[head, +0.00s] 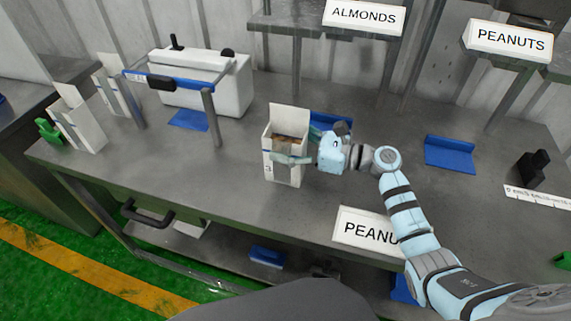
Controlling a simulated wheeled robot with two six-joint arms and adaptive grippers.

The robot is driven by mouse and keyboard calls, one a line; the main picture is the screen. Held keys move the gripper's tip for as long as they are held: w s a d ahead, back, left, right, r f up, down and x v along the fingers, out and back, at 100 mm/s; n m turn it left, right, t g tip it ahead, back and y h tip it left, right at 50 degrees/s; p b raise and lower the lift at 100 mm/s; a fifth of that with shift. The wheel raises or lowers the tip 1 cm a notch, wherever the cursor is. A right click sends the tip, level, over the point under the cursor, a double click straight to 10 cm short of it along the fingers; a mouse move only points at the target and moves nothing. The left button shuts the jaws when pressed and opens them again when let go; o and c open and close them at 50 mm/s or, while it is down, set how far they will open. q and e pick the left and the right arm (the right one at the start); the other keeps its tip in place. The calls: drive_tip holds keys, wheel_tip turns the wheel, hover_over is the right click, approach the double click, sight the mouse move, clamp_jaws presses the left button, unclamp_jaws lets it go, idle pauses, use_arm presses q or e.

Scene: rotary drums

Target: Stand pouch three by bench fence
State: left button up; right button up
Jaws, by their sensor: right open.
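Pouch three (282,171), a white upright pouch marked 3 with an open top and brown contents, stands on the grey bench (230,175) near the middle. My right gripper (298,149) reaches in from the right at the pouch's upper part. One teal finger lies across its front; the other is partly hidden. The jaws are open, and I cannot tell whether they touch the pouch. A blue angled piece (323,119) is partly hidden behind the gripper. Another blue angled piece (450,153) stands to the right. I cannot tell which piece is the bench fence. My left gripper is out of view.
A white machine with a blue-edged bar (205,85) stands at the back left. Other white pouches (78,120) stand at the left end. A black block (532,169) and a ruler (540,197) are right.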

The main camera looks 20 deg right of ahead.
drive_tip(key=shift+a, duration=0.1)
clamp_jaws()
idle(0.3)
drive_tip(key=shift+r, duration=0.15)
